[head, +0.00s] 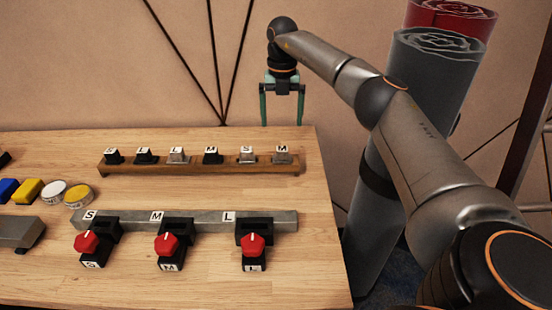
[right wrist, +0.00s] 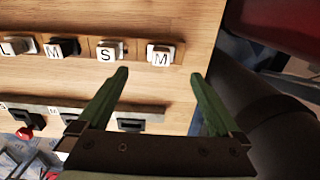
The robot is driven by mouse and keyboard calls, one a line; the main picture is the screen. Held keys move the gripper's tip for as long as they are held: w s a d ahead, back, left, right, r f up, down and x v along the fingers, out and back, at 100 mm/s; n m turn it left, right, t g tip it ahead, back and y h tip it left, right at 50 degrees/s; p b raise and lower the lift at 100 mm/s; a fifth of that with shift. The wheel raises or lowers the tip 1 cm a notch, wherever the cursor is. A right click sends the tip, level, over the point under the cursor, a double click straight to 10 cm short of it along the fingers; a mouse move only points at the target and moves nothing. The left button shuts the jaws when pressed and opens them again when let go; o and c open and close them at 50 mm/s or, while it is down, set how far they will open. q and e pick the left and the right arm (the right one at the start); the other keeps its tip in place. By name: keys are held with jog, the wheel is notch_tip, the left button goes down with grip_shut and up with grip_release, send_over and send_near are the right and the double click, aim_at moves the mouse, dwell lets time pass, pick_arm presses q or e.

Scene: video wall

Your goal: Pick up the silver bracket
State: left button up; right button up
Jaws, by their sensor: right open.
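Silver brackets sit in a row with black ones on a wooden rack (head: 200,170) at the table's back. The silver brackets carry white tags: an L one (head: 178,157), an S one (head: 247,157) and an M one (head: 282,157) at the right end. In the right wrist view the silver M bracket (right wrist: 161,57) lies just beyond my fingertips, with the silver S bracket (right wrist: 107,52) to its left. My right gripper (head: 282,118) has green fingers, pointing down above and behind the rack's right end. It is open and empty, also in the right wrist view (right wrist: 160,74). My left gripper is out of view.
A grey bar (head: 200,222) marked S, M, L stands in front with red-knobbed black clamps (head: 253,247). Grey and red rolls (head: 425,90) stand beyond the table's right edge.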

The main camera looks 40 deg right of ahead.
aim_at(282, 148)
jog(key=f, duration=1.1)
jog(key=shift+s+a, duration=0.1)
jog(key=shift+s, duration=0.2)
grip_shut()
dwell(0.4)
